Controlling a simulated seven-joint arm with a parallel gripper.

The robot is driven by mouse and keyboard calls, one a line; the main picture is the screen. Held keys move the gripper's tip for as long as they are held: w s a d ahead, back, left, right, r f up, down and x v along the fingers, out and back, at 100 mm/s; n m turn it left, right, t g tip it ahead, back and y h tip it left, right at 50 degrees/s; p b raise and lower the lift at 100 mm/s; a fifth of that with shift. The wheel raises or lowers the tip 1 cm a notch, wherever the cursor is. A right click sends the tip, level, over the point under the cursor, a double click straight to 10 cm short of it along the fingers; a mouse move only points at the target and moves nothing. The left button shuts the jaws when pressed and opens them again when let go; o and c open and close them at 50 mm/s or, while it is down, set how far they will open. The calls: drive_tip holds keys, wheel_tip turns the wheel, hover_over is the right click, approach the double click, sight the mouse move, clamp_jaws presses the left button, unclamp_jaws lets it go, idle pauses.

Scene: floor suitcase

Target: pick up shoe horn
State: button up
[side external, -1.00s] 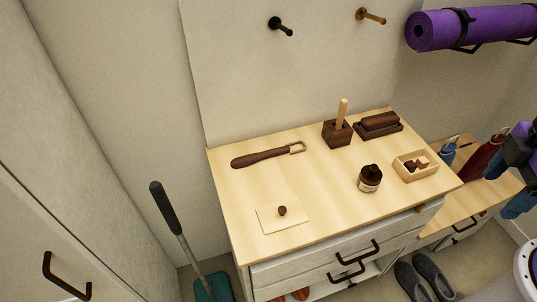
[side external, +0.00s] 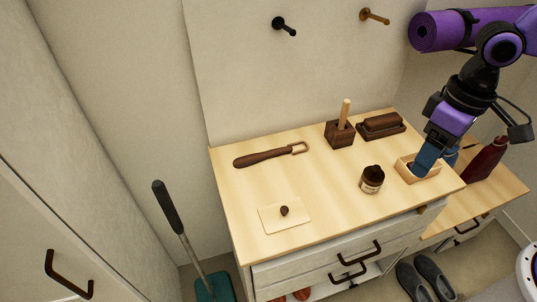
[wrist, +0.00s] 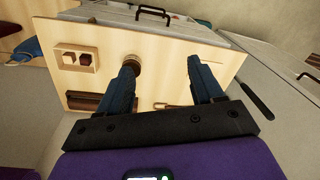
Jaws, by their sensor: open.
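The shoe horn (side external: 265,158) is a long dark brown wooden piece with a pale loop at its right end. In the side view it lies flat at the back left of the light wood dresser top (side external: 320,185). My gripper (side external: 425,163) is open and empty, above the right end of the dresser, near the small box and well right of the shoe horn. In the wrist view my gripper (wrist: 163,65) has both blue fingers spread. A thin pale piece, apparently the shoe horn's loop (wrist: 165,105), shows low between them; the rest is hidden.
A dark jar (side external: 372,179), a small wooden box (side external: 405,177), a block with an upright peg (side external: 339,134) and a brush on a tray (side external: 380,126) occupy the right half. A card with a brown knob (side external: 284,211) lies front left. Hooks (side external: 284,27) project from the wall.

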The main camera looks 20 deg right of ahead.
drive_tip(key=w+a+m, duration=0.7)
drive_tip(key=w, duration=0.4)
drive_tip(key=m+y, duration=0.2)
drive_tip(key=m, duration=1.6)
hover_over(273, 152)
drive_tip(key=d, duration=0.5)
wheel_tip(273, 152, down, 9)
drive_tip(key=shift+t, duration=0.4)
drive_tip(key=x, duration=1.1)
drive_tip(key=s+x, duration=0.1)
drive_tip(key=x, duration=0.5)
drive_tip(key=shift+a+r, duration=0.1)
drive_tip(key=shift+a, duration=0.1)
drive_tip(key=c, duration=1.2)
